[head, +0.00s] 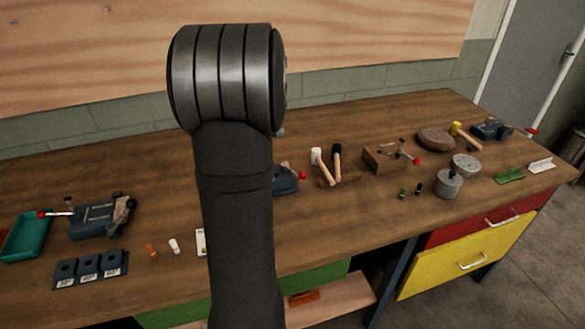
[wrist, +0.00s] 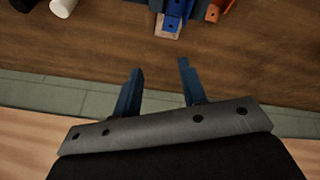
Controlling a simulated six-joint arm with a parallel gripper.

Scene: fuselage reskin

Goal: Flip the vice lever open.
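Several blue-grey vices with red-knobbed levers stand on the bench in the head view. One vice (head: 98,217) is at the left, its lever (head: 57,213) pointing left. Another vice (head: 287,183) is partly hidden behind my arm, with a red knob (head: 302,175) at its right. A third vice (head: 492,128) is at the far right, its red knob (head: 532,132) to the right. I cannot tell which vice the task means. My gripper (wrist: 160,64) is open and empty in the wrist view, above the bench, apart from everything. My arm hides it in the head view.
In the wrist view a blue and orange object (wrist: 175,14) and a white cylinder (wrist: 63,8) show at the top edge. A teal tray (head: 28,232), mallets (head: 318,160), a wooden block (head: 383,160) and grey weights (head: 448,184) stand on the bench (head: 330,225). Its front middle is clear.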

